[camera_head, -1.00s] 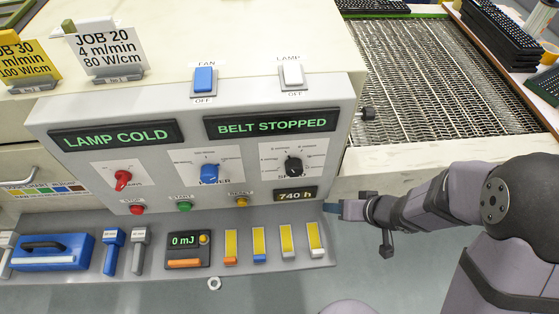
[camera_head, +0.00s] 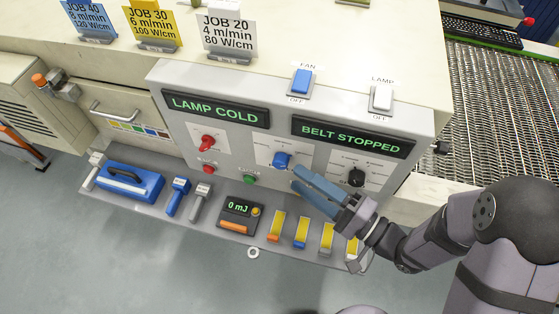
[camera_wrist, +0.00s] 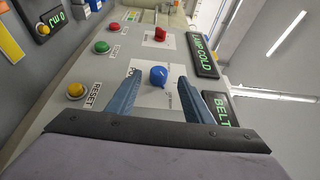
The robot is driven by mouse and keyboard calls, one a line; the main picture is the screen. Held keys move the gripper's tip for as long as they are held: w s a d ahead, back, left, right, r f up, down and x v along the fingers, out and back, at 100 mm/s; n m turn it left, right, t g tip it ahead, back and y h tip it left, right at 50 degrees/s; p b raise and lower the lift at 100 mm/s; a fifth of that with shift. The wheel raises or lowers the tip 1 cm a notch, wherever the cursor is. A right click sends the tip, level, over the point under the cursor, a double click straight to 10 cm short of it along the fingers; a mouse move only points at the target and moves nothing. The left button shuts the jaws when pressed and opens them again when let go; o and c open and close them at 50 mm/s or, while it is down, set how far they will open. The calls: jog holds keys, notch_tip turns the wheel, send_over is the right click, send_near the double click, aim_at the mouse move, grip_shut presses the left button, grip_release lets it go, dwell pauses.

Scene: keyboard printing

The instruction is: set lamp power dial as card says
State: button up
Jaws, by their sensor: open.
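The blue power dial (camera_head: 281,160) sits on a white scale plate in the middle of the control panel (camera_head: 230,140). It also shows in the wrist view (camera_wrist: 158,76); its exact setting is too small to read. My gripper (camera_head: 299,178) is open and empty, its blue fingers just right of and below the dial in the head view. In the wrist view the fingers (camera_wrist: 158,90) point toward the dial, which appears between them, apart from both. The cards on top are a white JOB 20 card (camera_head: 228,36) reading 80 W/cm, a yellow JOB 30 card (camera_head: 151,25) reading 100 W/cm, and a blue JOB 40 card (camera_head: 90,17) reading 120 W/cm.
A red knob (camera_head: 207,142) and a black dial (camera_head: 356,176) flank the blue one. Red (camera_head: 208,169) and green (camera_head: 250,179) buttons lie below. The lower shelf holds a blue-handled block (camera_head: 130,182), a meter (camera_head: 238,212) and several strips. The displays read LAMP COLD and BELT STOPPED.

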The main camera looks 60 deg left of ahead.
aim_at(280, 166)
jog(key=shift+p+x, duration=1.1)
jog(key=shift+x, duration=2.55)
jog(key=shift+f, duration=0.1)
jog(key=c, duration=1)
